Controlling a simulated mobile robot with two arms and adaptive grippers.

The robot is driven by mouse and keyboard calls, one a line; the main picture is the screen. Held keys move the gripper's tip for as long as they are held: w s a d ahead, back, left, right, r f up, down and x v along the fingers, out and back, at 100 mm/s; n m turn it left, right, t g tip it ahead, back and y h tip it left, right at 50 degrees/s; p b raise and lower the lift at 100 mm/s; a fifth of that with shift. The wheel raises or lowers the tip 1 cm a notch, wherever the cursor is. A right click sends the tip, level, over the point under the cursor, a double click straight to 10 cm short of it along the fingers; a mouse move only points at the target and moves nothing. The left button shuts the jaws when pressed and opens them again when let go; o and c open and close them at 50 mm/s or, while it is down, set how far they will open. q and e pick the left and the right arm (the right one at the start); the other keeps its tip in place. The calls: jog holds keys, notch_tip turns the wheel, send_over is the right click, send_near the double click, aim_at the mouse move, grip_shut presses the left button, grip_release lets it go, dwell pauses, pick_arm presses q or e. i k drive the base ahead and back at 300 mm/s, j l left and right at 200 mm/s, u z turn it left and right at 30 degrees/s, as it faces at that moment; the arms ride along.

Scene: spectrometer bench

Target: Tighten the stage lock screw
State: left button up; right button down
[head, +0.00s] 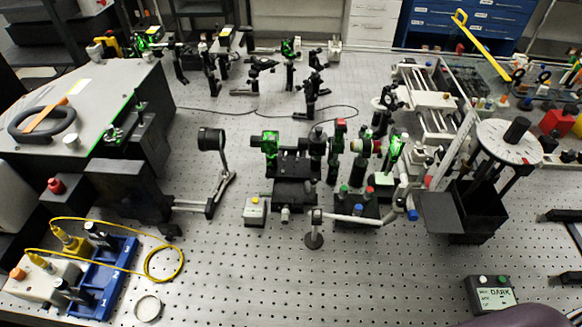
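A black stage (294,193) stands in the middle of the perforated bench, with green and black optics mounted on and around it. A small pale knob (285,213) sits at its front edge; I cannot tell whether this is the lock screw or how tight it is. My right gripper (545,247) shows at the right edge as two dark, parallel fingers pointing left. They are wide apart with only bare bench between them, far from the stage. My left gripper is not in view.
A small box with a yellow button (255,211) and a rod on a round base (314,240) stand near the stage. A black bin with a white dial (510,141) is at right, a display box (491,294) at front right, a blue rack (104,279) at front left. The front-middle bench is clear.

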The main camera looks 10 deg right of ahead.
aim_at(314, 180)
jog(key=k+j+z, duration=0.1)
jog(key=j+z, duration=0.2)
jog(key=j, duration=0.15)
jog(key=k+j+z, duration=0.15)
jog(key=j+z, duration=0.15)
jog(key=k+j+z, duration=0.25)
jog(key=j, duration=0.25)
